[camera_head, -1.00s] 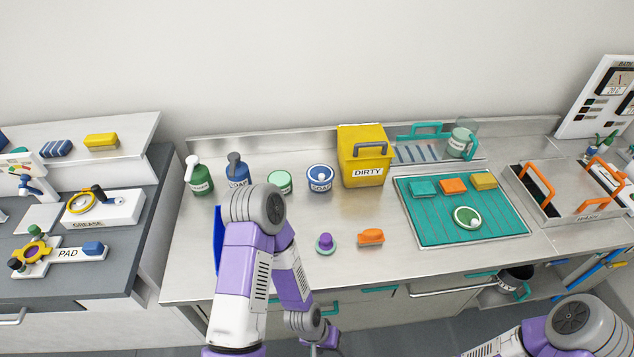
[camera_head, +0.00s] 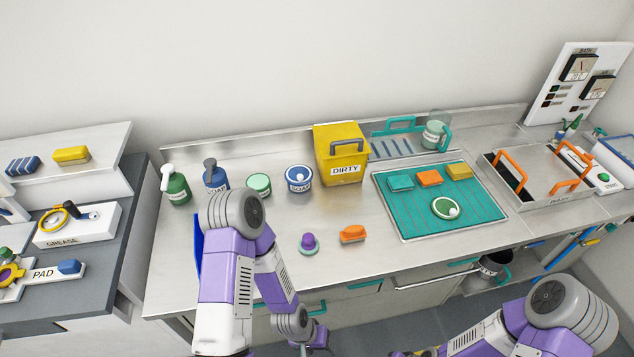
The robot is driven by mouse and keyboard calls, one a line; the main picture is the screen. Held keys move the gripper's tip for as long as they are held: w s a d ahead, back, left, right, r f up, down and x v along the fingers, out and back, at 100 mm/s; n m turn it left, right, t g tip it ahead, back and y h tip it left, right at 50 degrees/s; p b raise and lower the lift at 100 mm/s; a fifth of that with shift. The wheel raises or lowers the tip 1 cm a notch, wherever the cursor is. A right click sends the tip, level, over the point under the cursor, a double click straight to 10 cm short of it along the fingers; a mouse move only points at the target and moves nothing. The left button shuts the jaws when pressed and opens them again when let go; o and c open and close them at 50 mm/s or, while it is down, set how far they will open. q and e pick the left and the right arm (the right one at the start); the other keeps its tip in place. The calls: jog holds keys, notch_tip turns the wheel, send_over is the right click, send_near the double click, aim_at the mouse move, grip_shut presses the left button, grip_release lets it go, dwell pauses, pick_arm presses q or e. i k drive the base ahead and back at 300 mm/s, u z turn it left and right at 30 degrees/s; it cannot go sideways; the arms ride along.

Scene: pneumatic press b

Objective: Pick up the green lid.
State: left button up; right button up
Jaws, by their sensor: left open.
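The green lid (camera_head: 446,207), a round dark green disc with a pale ring and a white knob, lies on the teal ribbed mat (camera_head: 408,226) in a shallow metal tray right of centre. My left gripper (camera_head: 314,348) is at the bottom edge, in front of and below the counter front, partly cut off by the frame. It is open and well apart from the lid. My right arm comes in at the bottom right; its gripper is out of the frame.
Teal, orange and yellow blocks (camera_head: 429,178) lie behind the lid. A yellow DIRTY bin (camera_head: 341,155) stands to its left. A purple-knobbed piece (camera_head: 308,244) and an orange brush (camera_head: 353,234) lie on the counter (camera_head: 330,282).

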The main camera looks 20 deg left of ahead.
aim_at(445, 207)
jog(key=u, duration=4.2)
jog(key=k, duration=2.75)
jog(key=z, duration=0.55)
